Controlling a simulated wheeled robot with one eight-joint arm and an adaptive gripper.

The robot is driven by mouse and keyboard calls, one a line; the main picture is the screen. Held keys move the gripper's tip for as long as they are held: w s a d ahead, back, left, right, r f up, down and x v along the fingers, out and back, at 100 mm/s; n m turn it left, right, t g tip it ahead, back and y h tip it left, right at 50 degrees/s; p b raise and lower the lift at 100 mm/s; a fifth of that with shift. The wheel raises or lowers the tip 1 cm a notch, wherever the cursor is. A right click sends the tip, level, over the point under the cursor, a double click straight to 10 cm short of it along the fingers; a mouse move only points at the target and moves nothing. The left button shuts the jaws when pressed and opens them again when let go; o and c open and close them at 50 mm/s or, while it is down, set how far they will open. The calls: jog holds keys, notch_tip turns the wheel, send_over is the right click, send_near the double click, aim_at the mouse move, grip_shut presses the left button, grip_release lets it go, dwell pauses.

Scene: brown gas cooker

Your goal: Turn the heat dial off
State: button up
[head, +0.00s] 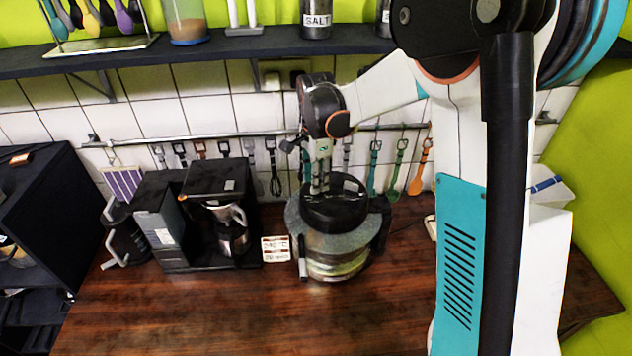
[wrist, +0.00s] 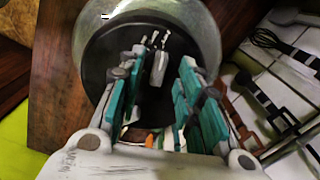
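A round countertop cooker (head: 330,258) with a glass bowl and a black lid stands on the wooden counter. My gripper (head: 320,188) points down over the lid, at or just inside its raised black handle ring (head: 352,185). In the wrist view, my gripper (wrist: 160,78) has its two teal fingers spread apart over the black lid (wrist: 105,60), with nothing held. A small pale grey piece (wrist: 158,68) shows between the fingers; I cannot tell whether it is a dial or a reflection. No dial marking is readable. Contact cannot be told.
A black coffee machine (head: 215,210) stands left of the cooker, with a small white sign (head: 275,249) between them. Utensils hang from a rail (head: 250,133) on the tiled wall behind, below a dark shelf (head: 230,48). The front counter (head: 200,310) is clear.

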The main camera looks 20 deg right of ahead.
jog(key=shift+f, duration=0.85)
jog(key=shift+c, duration=0.4)
grip_shut()
